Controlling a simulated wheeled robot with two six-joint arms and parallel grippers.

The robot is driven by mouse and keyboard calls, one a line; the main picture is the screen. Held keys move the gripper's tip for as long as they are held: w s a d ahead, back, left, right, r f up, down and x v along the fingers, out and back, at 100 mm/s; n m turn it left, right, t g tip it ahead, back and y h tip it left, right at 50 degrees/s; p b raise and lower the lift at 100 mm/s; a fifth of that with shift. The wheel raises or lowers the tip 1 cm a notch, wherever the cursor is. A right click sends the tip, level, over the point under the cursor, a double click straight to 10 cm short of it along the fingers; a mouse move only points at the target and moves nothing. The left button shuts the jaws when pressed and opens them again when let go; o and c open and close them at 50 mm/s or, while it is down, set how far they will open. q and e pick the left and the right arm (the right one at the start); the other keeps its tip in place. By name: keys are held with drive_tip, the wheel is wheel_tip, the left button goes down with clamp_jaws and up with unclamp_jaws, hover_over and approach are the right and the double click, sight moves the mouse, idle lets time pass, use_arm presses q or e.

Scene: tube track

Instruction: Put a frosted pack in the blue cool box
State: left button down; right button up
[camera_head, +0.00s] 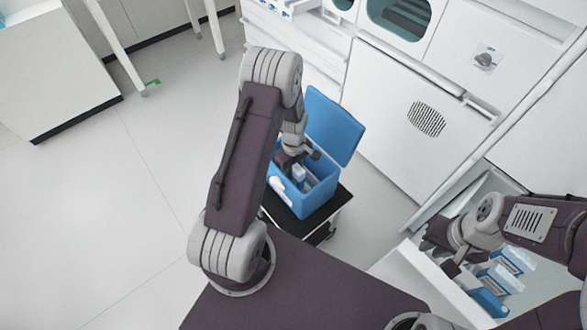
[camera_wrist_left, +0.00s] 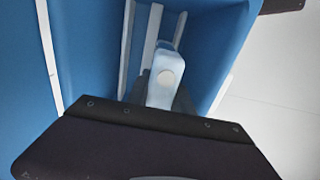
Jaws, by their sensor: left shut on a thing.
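The blue cool box (camera_head: 322,200) stands with its lid (camera_head: 333,125) raised at the back. My left gripper (camera_head: 293,160) is at the box's open top and is shut on a pale blue-white pack (camera_head: 299,173). In the left wrist view the pack (camera_wrist_left: 166,72) points down between the blue walls (camera_wrist_left: 85,50) of the box. I cannot tell whether it touches the bottom. My right gripper (camera_head: 445,256) is over an open drawer at the lower right; its jaw opening is unclear.
The box rests on a small dark-topped stand (camera_head: 338,212). The open white drawer (camera_head: 412,270) holds several pale packs (camera_head: 508,262) and a blue item (camera_head: 488,302). White cabinets (camera_head: 395,105) stand behind the box. The floor at left is clear.

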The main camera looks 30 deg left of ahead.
use_arm(q)
drive_tip(key=shift+f, duration=0.15)
drive_tip(key=shift+f, duration=0.4)
drive_tip(key=c, duration=1)
unclamp_jaws()
drive_tip(key=shift+c, duration=0.2)
wheel_tip(320, 180, up, 9)
drive_tip(key=shift+r+p, duration=0.1)
drive_tip(key=shift+p, duration=0.75)
